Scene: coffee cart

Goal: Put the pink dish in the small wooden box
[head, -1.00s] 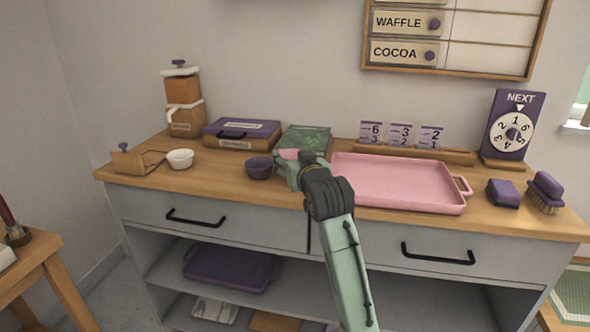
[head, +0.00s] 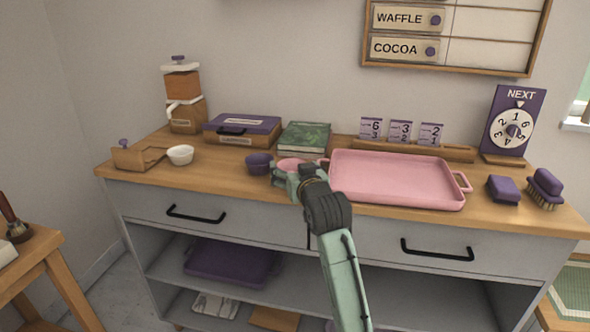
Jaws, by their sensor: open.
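The pink dish (head: 291,162) stands on the wooden counter, between a purple bowl and a pink tray. My gripper (head: 283,177) is open at its near side and hides its lower front. I cannot tell whether the fingers touch the dish or reach around it. The small wooden box (head: 140,158) is at the counter's left end, low and open, with a purple knob at its back left. No dish shows in it, though its inside is only partly visible.
A white bowl (head: 180,154) stands just right of the wooden box. The purple bowl (head: 258,164) is close to my gripper's left. The large pink tray (head: 398,178) is to its right. A green book (head: 305,138) and purple-lidded box (head: 242,131) are behind.

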